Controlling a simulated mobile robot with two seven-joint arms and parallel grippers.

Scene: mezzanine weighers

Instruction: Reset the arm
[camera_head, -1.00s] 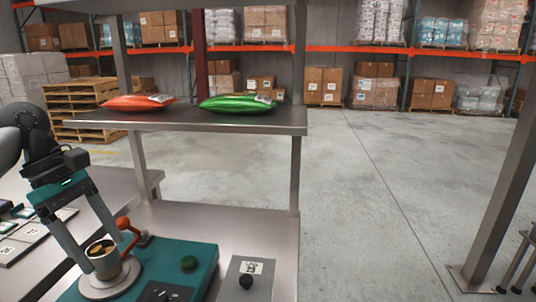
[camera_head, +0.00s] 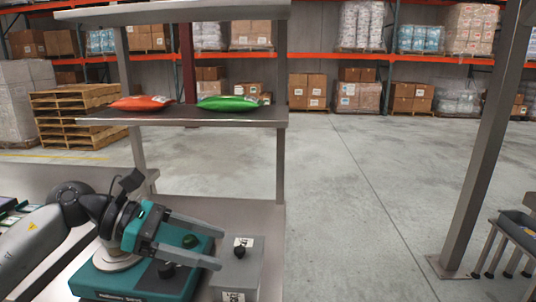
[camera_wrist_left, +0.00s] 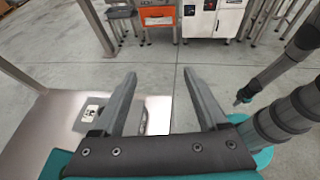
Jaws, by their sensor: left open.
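My left gripper (camera_head: 221,246) is open, lying roughly level and pointing right above the teal weigher (camera_head: 115,287). Its two grey fingers are apart with nothing between them; the left wrist view shows the same empty gap (camera_wrist_left: 159,75). The cup and the orange-handled part seen earlier are hidden or out of sight now. My right gripper is not seen in the head view or made out in the left wrist view.
A grey box with a black knob (camera_head: 240,270) stands beside the weigher. A shelf (camera_head: 255,115) above holds an orange bag (camera_head: 140,103) and a green bag (camera_head: 228,103). A metal post (camera_head: 480,160) stands at right. Open floor lies between.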

